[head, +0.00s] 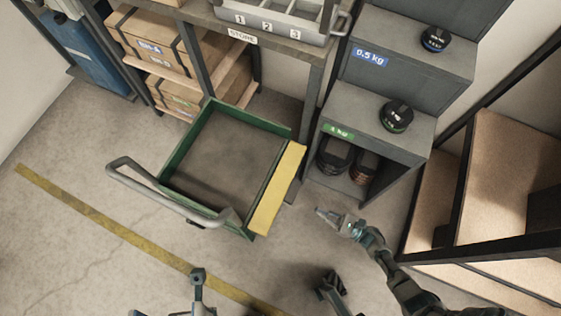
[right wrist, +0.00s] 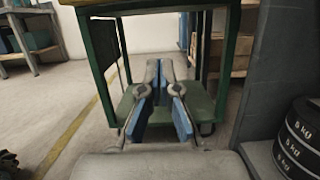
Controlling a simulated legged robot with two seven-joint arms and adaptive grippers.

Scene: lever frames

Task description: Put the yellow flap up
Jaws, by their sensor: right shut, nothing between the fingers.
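The yellow flap (head: 278,190) is a long panel along the right side of the green cart (head: 198,123) in the head view. It lies outside the cart's rim, and its exact tilt is hard to tell from above. A yellow edge (right wrist: 80,2) shows at the top of the right wrist view. My right gripper (head: 320,212) is shut and empty. It is to the right of the flap, near its lower half, and apart from it in the head view. In the right wrist view my right gripper (right wrist: 166,72) points at the cart's open side, in front of its lower shelf (right wrist: 198,100).
A grey stepped shelf with weights (head: 372,165) stands right of the cart. The store rack (head: 292,48) with boxes is behind it. A wooden shelf unit (head: 510,180) stands far right. The cart's grey handle (head: 165,198) is at its left. Floor in front is mostly clear.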

